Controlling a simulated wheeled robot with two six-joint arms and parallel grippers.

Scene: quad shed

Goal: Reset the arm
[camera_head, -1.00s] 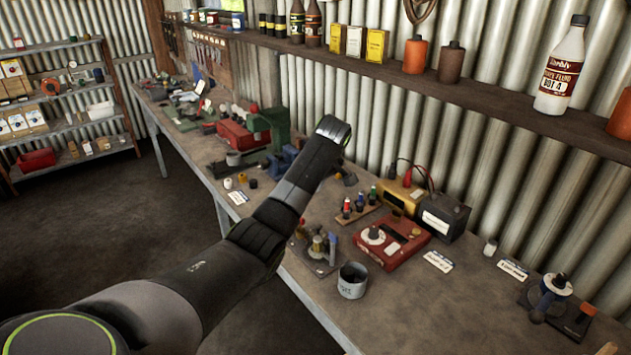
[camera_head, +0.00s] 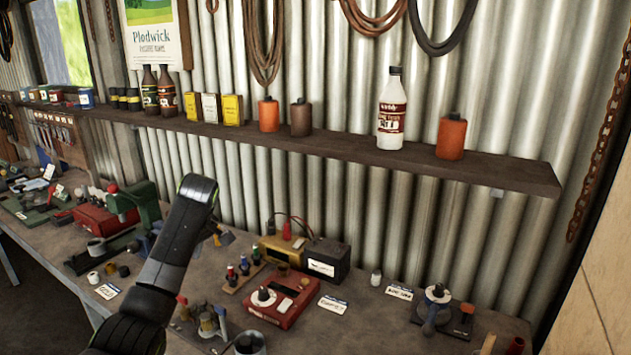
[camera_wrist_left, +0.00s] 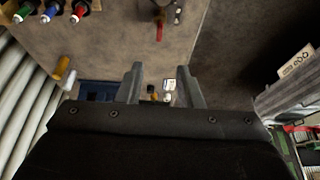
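My left arm (camera_head: 178,240) rises from the bottom left of the head view, bent in front of the bench. Its gripper is hidden there. In the left wrist view the left gripper (camera_wrist_left: 160,88) shows two grey fingers apart, with nothing held between them. Small items on the bench lie beyond the fingers. My right gripper is in neither view.
A shelf (camera_head: 470,170) above carries a white bottle (camera_head: 391,110) and several containers.

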